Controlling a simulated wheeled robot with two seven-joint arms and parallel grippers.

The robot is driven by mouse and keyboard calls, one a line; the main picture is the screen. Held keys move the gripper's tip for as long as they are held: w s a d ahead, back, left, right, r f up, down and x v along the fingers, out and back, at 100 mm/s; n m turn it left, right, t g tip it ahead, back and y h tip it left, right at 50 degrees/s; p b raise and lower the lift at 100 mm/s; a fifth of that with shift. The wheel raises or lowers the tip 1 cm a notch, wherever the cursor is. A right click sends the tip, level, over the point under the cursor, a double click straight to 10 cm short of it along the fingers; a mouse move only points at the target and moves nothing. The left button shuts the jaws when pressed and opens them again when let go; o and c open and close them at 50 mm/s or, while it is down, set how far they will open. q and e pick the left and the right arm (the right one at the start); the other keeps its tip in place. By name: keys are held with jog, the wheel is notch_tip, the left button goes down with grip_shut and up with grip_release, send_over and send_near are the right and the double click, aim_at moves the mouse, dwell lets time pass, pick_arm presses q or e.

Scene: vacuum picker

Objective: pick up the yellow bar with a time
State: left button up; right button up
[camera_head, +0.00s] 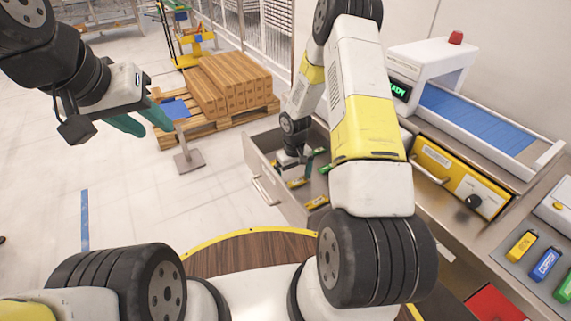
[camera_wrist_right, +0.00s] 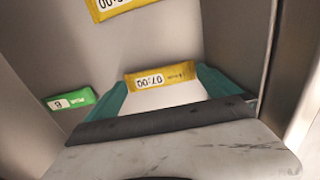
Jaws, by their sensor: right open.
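My right gripper (camera_wrist_right: 163,82) is open, its teal fingers on either side of a yellow bar (camera_wrist_right: 160,77) printed 07:00. The bar lies at the fingertips; I cannot tell whether they touch it. A second yellow bar (camera_wrist_right: 125,5), its print partly cut off, lies further up in the right wrist view. A green bar (camera_wrist_right: 72,101) lies to the left. In the head view the right gripper reaches into an open grey drawer (camera_head: 262,160), where a yellow bar (camera_head: 317,202) shows. My left gripper (camera_head: 157,125) is open and empty, away at the left.
Drawer walls stand close around the right gripper. A counter with a yellow panel (camera_head: 435,163) and a blue-belted conveyor (camera_head: 470,115) is at the right. Yellow (camera_head: 521,246), blue (camera_head: 545,264) and green blocks lie at lower right. A pallet (camera_head: 200,128) with brown boxes stands behind.

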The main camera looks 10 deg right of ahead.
jog(key=shift+f, duration=0.35)
jog(key=c, duration=1.2)
jog(key=shift+o, duration=0.2)
jog(key=shift+r, duration=0.1)
